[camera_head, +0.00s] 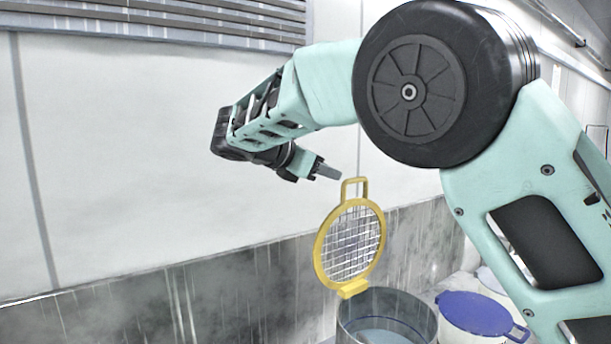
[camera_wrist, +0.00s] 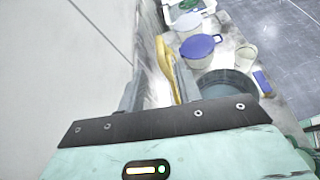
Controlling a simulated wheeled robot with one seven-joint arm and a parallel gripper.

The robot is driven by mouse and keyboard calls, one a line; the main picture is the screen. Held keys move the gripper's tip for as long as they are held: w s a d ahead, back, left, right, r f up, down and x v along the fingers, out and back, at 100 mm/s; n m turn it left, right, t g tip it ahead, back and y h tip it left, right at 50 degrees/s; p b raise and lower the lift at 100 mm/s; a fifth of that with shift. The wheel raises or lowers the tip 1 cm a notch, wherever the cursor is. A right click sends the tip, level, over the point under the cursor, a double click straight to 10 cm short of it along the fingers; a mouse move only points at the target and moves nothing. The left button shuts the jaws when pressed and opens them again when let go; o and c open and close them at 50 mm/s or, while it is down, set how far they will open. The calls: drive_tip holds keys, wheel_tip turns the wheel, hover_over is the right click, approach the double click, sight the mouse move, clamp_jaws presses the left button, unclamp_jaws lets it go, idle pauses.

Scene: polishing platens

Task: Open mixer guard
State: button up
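The mixer guard (camera_head: 378,240) is a yellow ring with a wire mesh and a loop handle (camera_head: 364,190) on top. It stands raised, nearly upright, on a yellow hinge block (camera_head: 353,288) at the rim of the grey mixer drum (camera_head: 425,325). The drum's mouth is uncovered, with pale bluish contents inside. My gripper (camera_head: 338,173) is just above and left of the handle and looks apart from it. In the wrist view, my gripper (camera_wrist: 158,68) has its fingers spread, with nothing clamped. The guard (camera_wrist: 162,54) shows edge-on beyond them, partly hidden by the right finger; the drum (camera_wrist: 228,80) is at right.
A small blue object (camera_wrist: 263,81) lies beside the drum. A wall (camera_head: 150,150) runs behind. Open space lies left of the guard.

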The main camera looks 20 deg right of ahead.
drive_tip(key=shift+b+v, duration=0.55)
drive_tip(key=shift+v, duration=2.1)
drive_tip(key=s+f+m+g+y+b, duration=0.1)
drive_tip(key=s+f+y+b, duration=0.25)
drive_tip(key=f, duration=0.65)
drive_tip(key=s+f+m+g+y+b, duration=0.1)
drive_tip(key=s+f+y+b, duration=0.3)
drive_tip(key=f, duration=0.6)
drive_tip(key=s+a+f+m+g+y+b, duration=0.1)
drive_tip(key=s+f+m, duration=0.4)
drive_tip(key=s+f, duration=0.5)
drive_tip(key=s+a+f+m+g+y+b, duration=0.1)
drive_tip(key=s+f+m+y+b, duration=0.3)
drive_tip(key=s+f, duration=0.7)
drive_tip(key=s+m+g+b, duration=0.1)
drive_tip(key=s+b, duration=0.1)
drive_tip(key=s, duration=0.6)
drive_tip(key=shift+s+f+y, duration=0.2)
drive_tip(key=shift+s+y, duration=0.05)
drive_tip(key=shift+y, duration=0.1)
